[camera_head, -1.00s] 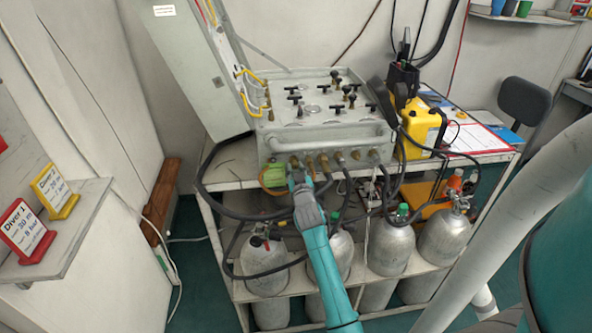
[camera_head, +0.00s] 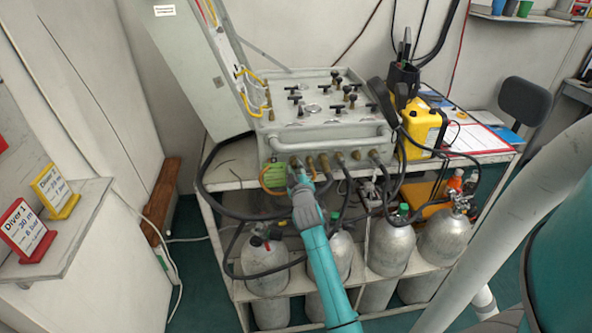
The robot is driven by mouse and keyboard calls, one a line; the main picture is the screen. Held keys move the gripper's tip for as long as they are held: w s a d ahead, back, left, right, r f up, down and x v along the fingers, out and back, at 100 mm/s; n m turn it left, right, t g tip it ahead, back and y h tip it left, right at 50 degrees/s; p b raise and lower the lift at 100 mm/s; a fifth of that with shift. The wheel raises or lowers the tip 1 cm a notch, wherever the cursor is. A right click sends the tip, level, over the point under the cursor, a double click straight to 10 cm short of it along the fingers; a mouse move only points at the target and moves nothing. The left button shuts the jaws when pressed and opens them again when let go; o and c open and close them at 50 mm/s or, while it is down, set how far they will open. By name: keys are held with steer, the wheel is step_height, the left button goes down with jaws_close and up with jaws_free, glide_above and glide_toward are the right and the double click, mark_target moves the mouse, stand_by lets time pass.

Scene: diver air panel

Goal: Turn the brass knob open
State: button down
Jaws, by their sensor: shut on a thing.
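The grey air panel (camera_head: 325,125) stands on the shelf unit with a row of brass fittings along its lower front. My gripper (camera_head: 296,177) is at the left part of this row, in front of the panel. It is shut on the brass knob (camera_head: 294,163), of which only a small part shows above the fingers. The fingers cover most of the knob, so its exact angle cannot be read. A green tag (camera_head: 273,174) hangs just left of the fingers.
Black hoses run from neighbouring brass fittings (camera_head: 340,157) right of my gripper. A tubular rail (camera_head: 325,139) crosses the panel front above it. Grey cylinders (camera_head: 264,266) stand below. A yellow case (camera_head: 421,125) is at the right.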

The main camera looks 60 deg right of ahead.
stand_by(0.3)
steer(key=c, duration=1.2)
jaws_free()
steer(key=v, duration=1.2)
steer(key=s+a+f+n+t+y, duration=0.1)
steer(key=s+a+f+y, duration=0.15)
steer(key=a, duration=0.55)
steer(key=s+a+f+t+y, duration=0.15)
steer(key=s+a+f, duration=0.25)
steer(key=a, duration=0.5)
steer(key=s+a+f+n+t+y, duration=0.1)
steer(key=s+a+f+y, duration=0.2)
steer(key=a, duration=0.5)
steer(key=s+a+r+y, duration=0.2)
steer(key=s+a, duration=0.3)
steer(key=s, duration=0.2)
steer(key=s+a+r+y, duration=0.2)
steer(key=s+a, duration=0.3)
steer(key=s, duration=0.2)
steer(key=s+a+r+y, duration=0.2)
steer(key=s+a, duration=0.3)
steer(key=s, duration=0.2)
steer(key=shift+m, duration=0.3)
